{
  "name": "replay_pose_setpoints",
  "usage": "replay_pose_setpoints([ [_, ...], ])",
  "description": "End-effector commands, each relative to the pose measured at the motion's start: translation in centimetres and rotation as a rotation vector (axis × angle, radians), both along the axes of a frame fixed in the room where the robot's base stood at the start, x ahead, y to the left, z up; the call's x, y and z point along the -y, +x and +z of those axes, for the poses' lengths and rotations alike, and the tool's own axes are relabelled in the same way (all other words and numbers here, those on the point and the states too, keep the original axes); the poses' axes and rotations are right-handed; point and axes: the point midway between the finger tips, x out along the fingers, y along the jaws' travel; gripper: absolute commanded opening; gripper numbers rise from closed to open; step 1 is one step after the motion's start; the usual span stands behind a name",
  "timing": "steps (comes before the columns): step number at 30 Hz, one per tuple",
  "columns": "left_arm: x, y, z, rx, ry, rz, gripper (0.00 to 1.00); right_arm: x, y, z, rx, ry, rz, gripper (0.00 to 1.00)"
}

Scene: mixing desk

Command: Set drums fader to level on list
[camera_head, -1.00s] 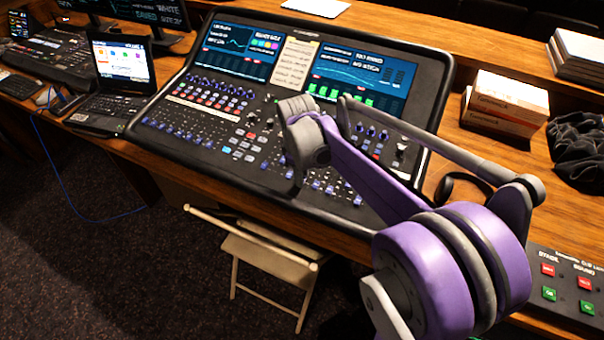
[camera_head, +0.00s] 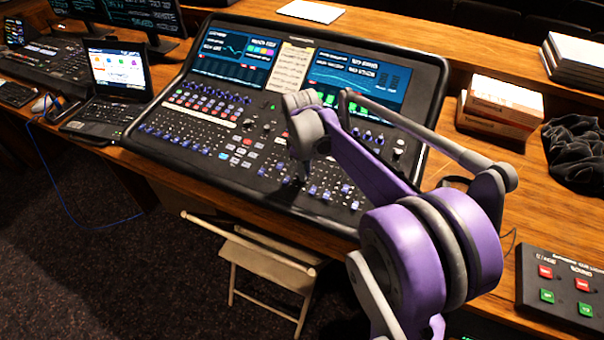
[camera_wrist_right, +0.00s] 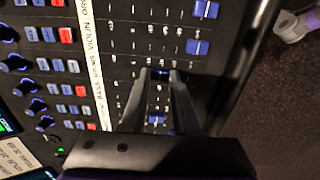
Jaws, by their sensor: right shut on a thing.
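The mixing desk (camera_head: 180,150) stands on the wooden counter, with rows of knobs, buttons and blue-capped faders. A paper list (camera_head: 292,68) lies between its two screens; its writing is too small to read. My right gripper (camera_head: 301,183) points down at the lower fader rows. In the right wrist view, its fingers (camera_wrist_right: 161,76) are shut on a fader cap, mostly hidden between the tips. Other blue fader caps (camera_wrist_right: 197,47) show nearby. A white label strip (camera_wrist_right: 95,45) runs beside the faders; I cannot tell which channel is held. My left gripper is out of view.
A laptop (camera_head: 118,72) sits left of the desk. Boxes (camera_head: 503,100), dark cloth (camera_head: 575,155) and a button box (camera_head: 560,290) are to the right. A folding chair (camera_head: 265,262) stands in front. My right arm crosses the desk's right part.

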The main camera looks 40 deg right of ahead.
Motion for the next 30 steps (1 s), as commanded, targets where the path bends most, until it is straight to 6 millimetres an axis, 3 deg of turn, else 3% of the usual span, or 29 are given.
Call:
replay_pose_setpoints([
  [3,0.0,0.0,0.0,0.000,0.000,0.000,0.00,-0.1,0.0,0.0,0.001,0.000,0.001,0.00],
  [4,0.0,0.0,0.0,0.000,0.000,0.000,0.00,-0.1,0.0,0.0,0.001,0.000,0.001,0.32],
  [9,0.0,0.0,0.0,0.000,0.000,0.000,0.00,-0.1,0.0,0.0,0.001,0.000,0.001,0.60],
  [20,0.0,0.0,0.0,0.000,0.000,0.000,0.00,-0.1,0.0,0.5,0.000,0.000,0.001,0.60],
  [30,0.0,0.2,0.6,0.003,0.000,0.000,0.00,-0.7,-0.3,6.7,0.001,0.000,0.001,0.60],
])
